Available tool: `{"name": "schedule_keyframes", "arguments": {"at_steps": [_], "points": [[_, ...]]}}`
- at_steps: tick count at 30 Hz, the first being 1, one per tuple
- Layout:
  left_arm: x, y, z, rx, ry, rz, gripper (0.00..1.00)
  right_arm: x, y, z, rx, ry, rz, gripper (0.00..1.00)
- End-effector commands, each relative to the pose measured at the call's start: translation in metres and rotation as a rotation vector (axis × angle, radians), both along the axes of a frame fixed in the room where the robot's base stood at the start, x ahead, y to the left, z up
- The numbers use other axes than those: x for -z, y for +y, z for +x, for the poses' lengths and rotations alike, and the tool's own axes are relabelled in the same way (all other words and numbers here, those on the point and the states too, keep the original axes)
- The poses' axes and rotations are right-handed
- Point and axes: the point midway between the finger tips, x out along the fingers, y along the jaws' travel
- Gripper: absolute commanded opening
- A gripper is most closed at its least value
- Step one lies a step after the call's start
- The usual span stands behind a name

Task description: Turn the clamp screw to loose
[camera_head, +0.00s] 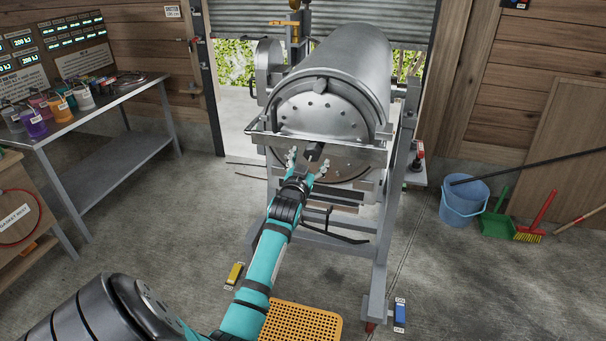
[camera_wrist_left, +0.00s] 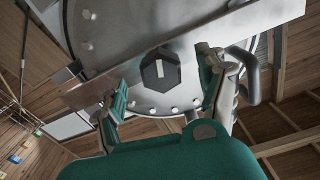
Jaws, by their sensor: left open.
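The clamp screw shows as a dark knob (camera_head: 314,151) on the front of the big metal drum (camera_head: 340,75). In the left wrist view the knob (camera_wrist_left: 159,69) has a pale line on its face and sits on a metal bar (camera_wrist_left: 255,22) across a round bolted plate. My left gripper (camera_head: 306,165) is open in front of the knob. In the left wrist view its two teal-lined fingers (camera_wrist_left: 163,88) stand on either side of the knob, with gaps visible; I cannot tell any contact. My right gripper is not in view.
The drum stands on a grey metal frame (camera_head: 380,240). An orange perforated mat (camera_head: 300,322) lies on the floor before it. A bench with colored pots (camera_head: 60,105) stands left. A blue bucket (camera_head: 464,200), green dustpan (camera_head: 494,222) and red brush (camera_head: 535,222) are right.

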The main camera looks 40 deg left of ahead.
Motion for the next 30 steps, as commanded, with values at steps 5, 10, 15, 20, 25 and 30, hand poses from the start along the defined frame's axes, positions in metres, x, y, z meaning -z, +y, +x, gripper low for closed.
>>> {"name": "schedule_keyframes", "arguments": {"at_steps": [5, 10, 15, 20, 25, 30], "points": [[0.002, -0.020, -0.036, 0.000, 0.003, -0.001, 0.74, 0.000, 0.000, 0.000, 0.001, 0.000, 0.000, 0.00], [0.001, -0.033, -0.061, 0.000, 0.002, -0.002, 0.74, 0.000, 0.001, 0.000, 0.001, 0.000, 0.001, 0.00], [0.001, -0.040, -0.074, 0.000, 0.002, -0.002, 0.74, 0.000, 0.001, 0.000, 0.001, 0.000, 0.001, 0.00], [0.001, -0.041, -0.076, -0.001, 0.002, -0.002, 0.74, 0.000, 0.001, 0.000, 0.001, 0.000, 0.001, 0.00], [0.001, -0.041, -0.075, -0.001, 0.002, -0.002, 0.74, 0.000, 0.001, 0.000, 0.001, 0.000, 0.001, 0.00], [0.001, -0.041, -0.075, 0.000, 0.002, -0.002, 0.74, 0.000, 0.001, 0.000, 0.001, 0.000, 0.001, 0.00]]}}
